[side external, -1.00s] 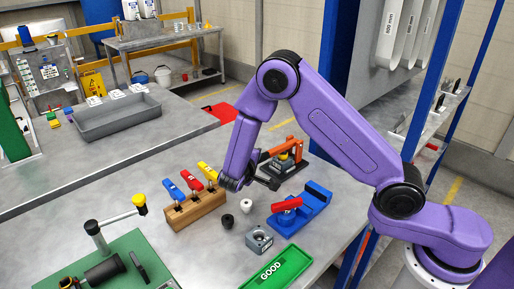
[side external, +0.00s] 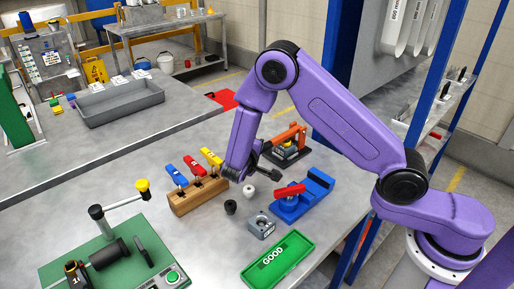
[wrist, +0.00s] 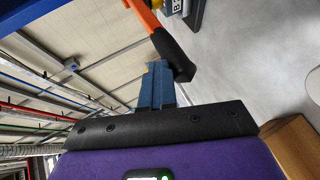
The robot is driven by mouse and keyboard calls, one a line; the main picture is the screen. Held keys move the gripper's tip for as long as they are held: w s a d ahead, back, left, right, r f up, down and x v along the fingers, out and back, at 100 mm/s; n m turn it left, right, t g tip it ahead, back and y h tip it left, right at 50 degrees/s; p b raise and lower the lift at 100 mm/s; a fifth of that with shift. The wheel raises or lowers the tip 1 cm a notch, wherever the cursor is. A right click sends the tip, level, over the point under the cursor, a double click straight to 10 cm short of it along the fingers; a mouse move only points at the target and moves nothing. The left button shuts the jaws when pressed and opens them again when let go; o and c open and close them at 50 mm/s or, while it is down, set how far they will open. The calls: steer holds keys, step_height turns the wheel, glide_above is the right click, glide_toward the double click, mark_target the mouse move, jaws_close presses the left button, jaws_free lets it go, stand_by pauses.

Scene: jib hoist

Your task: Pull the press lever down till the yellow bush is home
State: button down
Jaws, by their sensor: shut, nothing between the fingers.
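The press (side external: 287,152) stands at the back of the bench, with a dark base and an orange lever (side external: 290,134). The lever's black grip reaches left towards my gripper. In the wrist view the orange lever (wrist: 146,14) and its black grip (wrist: 172,52) come down from the top. My gripper (wrist: 158,78) is shut and empty, its fingertips close beside the grip's end; I cannot tell whether they touch. In the side view my gripper (side external: 250,168) is partly hidden by the wrist. A little yellow (wrist: 186,4) shows by the press; I cannot make out the bush or its seating.
A wooden block (side external: 198,197) with blue, red and yellow clamps stands just left of my gripper. A black knob (side external: 230,207), a white knob (side external: 249,191), a grey block (side external: 261,226), a blue fixture (side external: 305,198) and a green GOOD tray (side external: 278,260) lie in front.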

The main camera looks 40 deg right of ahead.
steer(key=s+a+r, duration=0.6)
steer(key=a+r, duration=0.1)
steer(key=a, duration=0.1)
steer(key=s+d+r+n+g+y, duration=0.1)
steer(key=s+y, duration=0.3)
steer(key=s, duration=0.5)
steer(key=s+d+r+n+g+y, duration=0.1)
steer(key=s+d+n+g+y, duration=0.2)
steer(key=s, duration=0.7)
steer(key=s+d+r+n+g+y, duration=0.1)
steer(key=s+d+n+g+y, duration=0.2)
steer(key=s, duration=0.7)
steer(key=shift+d+r+n+y, duration=0.3)
steer(key=shift+n+y, duration=0.2)
steer(key=shift+y, duration=0.7)
steer(key=c, duration=1.8)
jaws_free()
